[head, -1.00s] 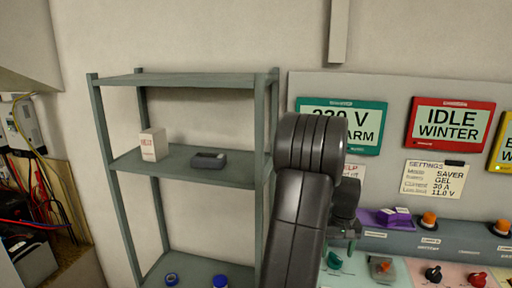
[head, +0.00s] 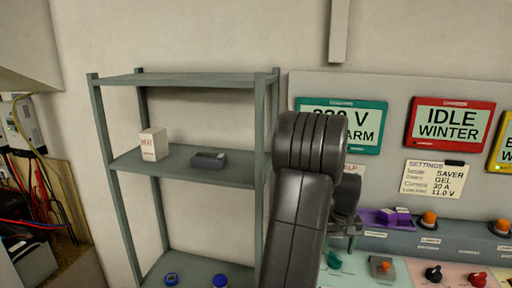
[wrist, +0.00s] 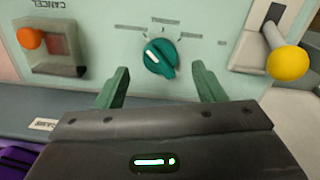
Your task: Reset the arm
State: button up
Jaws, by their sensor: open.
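My arm rises in front of the shelf and panel in the head view, folded at a dark elbow. My gripper (wrist: 158,88) shows in the wrist view with its two green fingers spread apart and nothing between them. A teal rotary knob (wrist: 160,57) on the pale green panel appears beyond and between the fingertips. In the head view the gripper is mostly hidden behind the arm; the teal knob (head: 334,260) shows just right of the arm.
An orange-tipped switch (wrist: 31,38) and a yellow-ended lever (wrist: 287,62) flank the knob. A grey shelf (head: 183,176) holds a white box (head: 153,145) and a dark case (head: 209,160). Display screens (head: 450,125) hang on the wall. A purple holder (head: 385,219) sits on the console ledge.

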aim_at(336, 256)
notch_tip(336, 256, down, 4)
jog(key=shift+r, duration=0.1)
jog(key=shift+f, duration=0.3)
jog(key=m+p, duration=0.1)
jog(key=m, duration=0.4)
jog(key=shift+p, duration=0.4)
jog(key=m+p, duration=0.1)
jog(key=m, duration=0.3)
jog(key=shift+r, duration=0.1)
notch_tip(336, 256, up, 13)
jog(key=b, duration=0.1)
